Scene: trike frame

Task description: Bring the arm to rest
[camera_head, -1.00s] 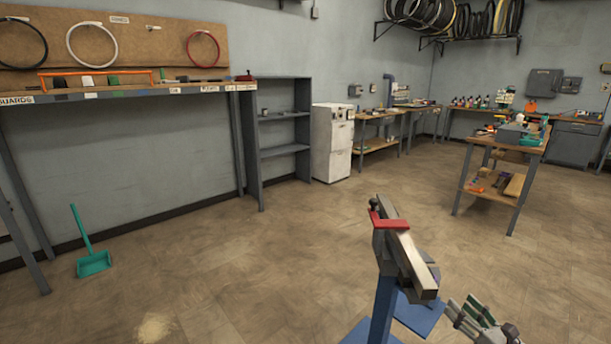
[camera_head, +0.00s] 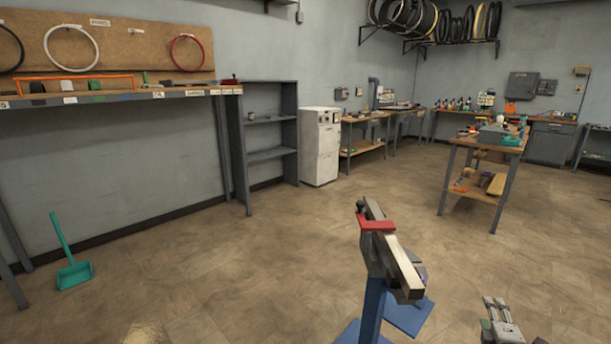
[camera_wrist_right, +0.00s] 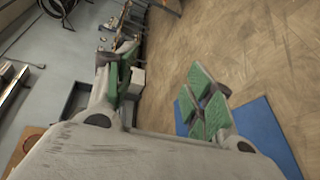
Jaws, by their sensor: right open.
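My right gripper (camera_head: 495,303) is at the lower right of the head view, to the right of the blue stand and apart from it in the picture. Its fingers point up and away from me. In the right wrist view, its green-padded fingers (camera_wrist_right: 160,88) are spread wide with nothing between them. The blue stand (camera_head: 372,315) carries a grey head with a red clamp piece (camera_head: 376,224) and a long pale metal bar (camera_head: 399,263). My left gripper is not in view.
A blue base plate (camera_head: 409,317) lies by the stand; blue also shows in the wrist view (camera_wrist_right: 262,130). A wooden workbench (camera_head: 487,142) with tools stands at the right. A white cabinet (camera_head: 320,147) and grey shelf (camera_head: 270,155) line the wall. Open floor lies between.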

